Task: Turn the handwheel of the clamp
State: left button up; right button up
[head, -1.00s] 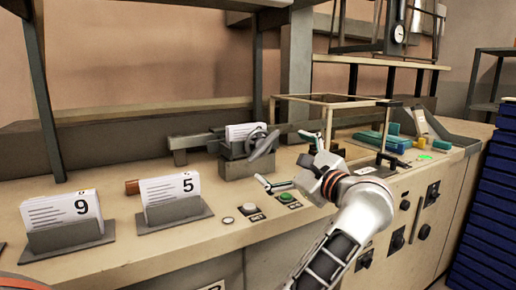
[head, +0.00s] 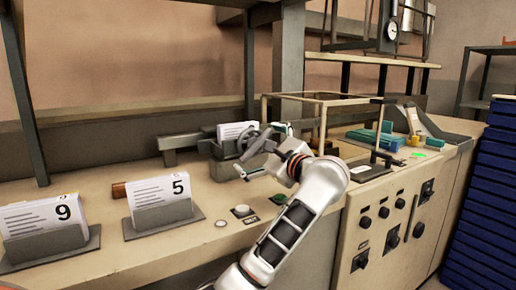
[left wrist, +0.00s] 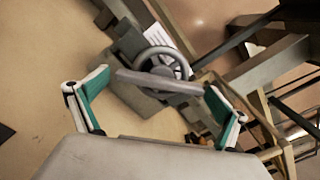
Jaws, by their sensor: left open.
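The clamp (head: 226,170) is a grey block on the bench with a long bar out to its left and a card stack in it. Its grey handwheel (head: 247,137) faces my gripper, partly hidden in the head view. In the left wrist view the spoked handwheel (left wrist: 175,55) shows beyond a flat grey bar (left wrist: 160,82) that crosses its lower part. My left gripper (head: 262,150) is open in front of the wheel, its fingers on either side of it. Its teal-padded fingers (left wrist: 155,97) hold nothing. I cannot tell whether a fingertip touches the bar.
Card holders numbered 9 (head: 45,218) and 5 (head: 160,200) stand left on the bench. A white button (head: 242,210) sits in front of the clamp. A frame box (head: 325,97) stands close at the right. A panel with knobs (head: 395,225) fronts the bench.

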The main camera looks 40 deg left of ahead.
pick_arm(q)
jog(key=shift+c, duration=0.7)
jog(key=c, duration=0.9)
